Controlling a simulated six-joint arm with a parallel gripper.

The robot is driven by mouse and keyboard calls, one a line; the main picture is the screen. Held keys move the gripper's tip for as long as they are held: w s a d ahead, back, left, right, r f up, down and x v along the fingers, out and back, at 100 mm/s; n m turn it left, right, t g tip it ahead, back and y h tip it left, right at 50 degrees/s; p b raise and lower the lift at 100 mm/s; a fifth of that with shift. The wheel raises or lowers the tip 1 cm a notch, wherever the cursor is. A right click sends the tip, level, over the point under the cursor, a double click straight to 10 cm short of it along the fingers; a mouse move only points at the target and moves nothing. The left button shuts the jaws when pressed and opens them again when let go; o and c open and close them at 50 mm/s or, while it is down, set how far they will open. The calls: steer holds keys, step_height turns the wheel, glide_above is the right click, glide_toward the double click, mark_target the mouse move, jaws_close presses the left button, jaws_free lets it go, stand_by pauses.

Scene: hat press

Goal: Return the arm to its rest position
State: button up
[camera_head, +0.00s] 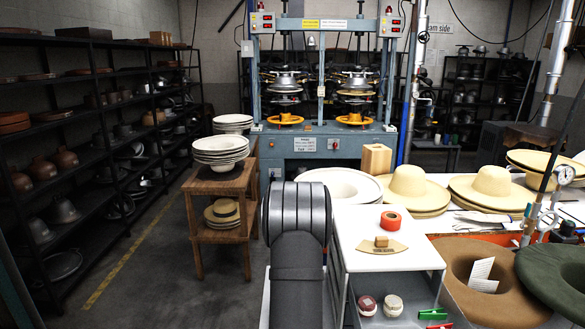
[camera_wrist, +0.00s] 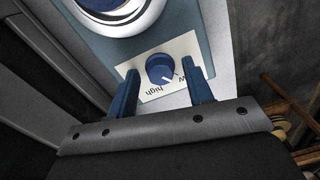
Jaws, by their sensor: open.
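My gripper (camera_wrist: 160,67) shows in the wrist view with its two blue fingers spread apart and nothing held between them. A round blue knob (camera_wrist: 159,68) appears between the fingertips, with visible gaps on both sides. Whether the fingers are level with it or short of it, I cannot tell. The knob sits on a pale plate (camera_wrist: 152,95) marked "high" and fixed to a blue-grey panel (camera_wrist: 105,50). In the head view my dark arm rises at the centre, and my gripper is hidden there.
In the wrist view a round white-rimmed fixture (camera_wrist: 150,18) lies beyond the knob. In the head view the hat press (camera_head: 320,150) stands at the back, a wooden stool (camera_head: 215,187) left of my arm, and a white cart (camera_head: 360,262) close on its right. Floor shows at left.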

steer(key=m, duration=0.4)
steer(key=shift+m, duration=2.7)
